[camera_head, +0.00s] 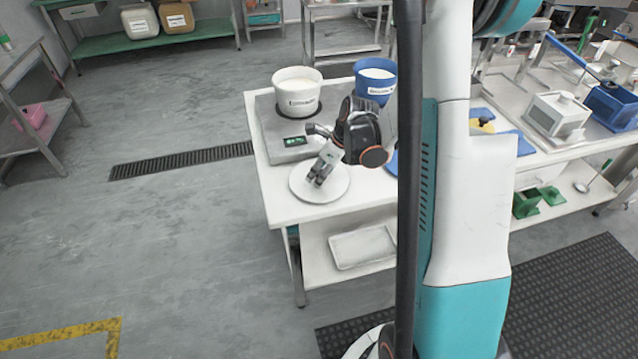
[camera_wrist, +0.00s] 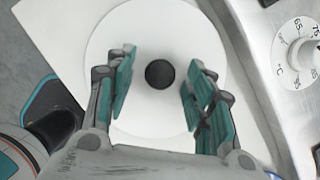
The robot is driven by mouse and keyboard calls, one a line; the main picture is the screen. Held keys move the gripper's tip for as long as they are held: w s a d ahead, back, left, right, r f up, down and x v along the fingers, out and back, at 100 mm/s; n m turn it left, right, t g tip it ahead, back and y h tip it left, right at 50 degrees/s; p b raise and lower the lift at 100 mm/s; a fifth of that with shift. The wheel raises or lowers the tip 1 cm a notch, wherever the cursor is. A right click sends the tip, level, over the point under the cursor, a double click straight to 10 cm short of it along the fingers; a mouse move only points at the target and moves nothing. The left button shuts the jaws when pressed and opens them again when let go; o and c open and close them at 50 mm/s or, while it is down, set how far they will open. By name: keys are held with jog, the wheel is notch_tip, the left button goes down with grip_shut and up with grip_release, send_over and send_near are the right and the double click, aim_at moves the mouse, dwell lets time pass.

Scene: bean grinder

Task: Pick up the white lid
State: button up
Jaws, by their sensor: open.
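The white lid (camera_head: 336,191) is a round disc lying flat on the white table near its front left corner. In the wrist view the lid (camera_wrist: 155,45) fills the middle and has a dark round knob (camera_wrist: 160,73) at its centre. My gripper (camera_head: 318,180) is over the lid, pointing down. In the wrist view my gripper (camera_wrist: 158,80) is open, with one teal-padded finger on each side of the knob and gaps between. I cannot tell how high the fingertips are above the lid. The knob is hidden in the head view.
A grey hotplate or scale (camera_head: 284,141) with a dial (camera_wrist: 300,57) stands right behind the lid, bearing a white tub (camera_head: 298,101). A blue tub (camera_head: 376,92) stands beside it. A tray (camera_head: 362,247) lies on the lower shelf. The floor to the left is clear.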

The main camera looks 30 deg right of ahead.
grip_shut()
jog(key=shift+r, duration=0.15)
